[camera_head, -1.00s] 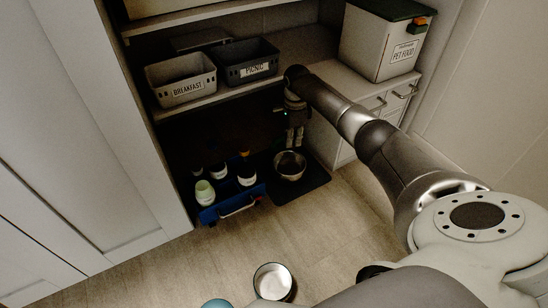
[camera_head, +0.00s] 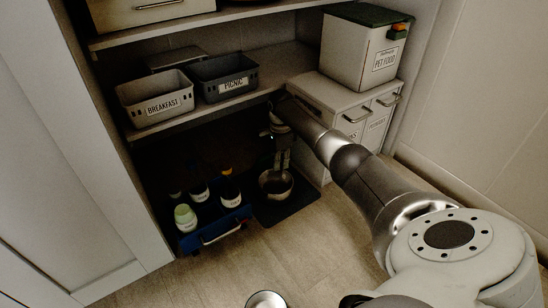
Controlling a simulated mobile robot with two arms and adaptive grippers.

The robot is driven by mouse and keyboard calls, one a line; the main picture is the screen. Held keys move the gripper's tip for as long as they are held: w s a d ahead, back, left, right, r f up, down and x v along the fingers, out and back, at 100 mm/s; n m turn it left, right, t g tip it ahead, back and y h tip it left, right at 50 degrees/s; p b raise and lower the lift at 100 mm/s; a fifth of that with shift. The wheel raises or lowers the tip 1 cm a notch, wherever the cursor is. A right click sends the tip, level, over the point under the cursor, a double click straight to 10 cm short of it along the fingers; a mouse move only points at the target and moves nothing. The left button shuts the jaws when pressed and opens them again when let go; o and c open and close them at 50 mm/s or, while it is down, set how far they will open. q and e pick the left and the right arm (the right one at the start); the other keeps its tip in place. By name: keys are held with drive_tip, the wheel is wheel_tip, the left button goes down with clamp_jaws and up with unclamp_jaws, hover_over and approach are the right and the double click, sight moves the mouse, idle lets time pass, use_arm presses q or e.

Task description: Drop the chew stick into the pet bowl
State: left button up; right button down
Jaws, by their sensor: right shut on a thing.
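The pet bowl (camera_head: 276,188) is a round metal bowl on a dark mat (camera_head: 300,206) on the floor under the shelf. My right gripper (camera_head: 282,163) points down at the bowl, its fingertips overlapping the far part of the bowl in the picture. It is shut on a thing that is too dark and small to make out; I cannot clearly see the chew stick. Whether the fingertips are above or inside the rim I cannot tell.
A blue caddy (camera_head: 226,229) with several bottles stands left of the bowl. A white drawer unit (camera_head: 342,112) is to the right, with a pet food bin (camera_head: 360,50) on top. The low shelf (camera_head: 190,115) carries baskets.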

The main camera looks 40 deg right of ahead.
drive_tip(key=c, duration=1.5)
unclamp_jaws()
drive_tip(key=shift+r, duration=0.5)
wheel_tip(320, 180, up, 11)
drive_tip(key=shift+r, duration=0.1)
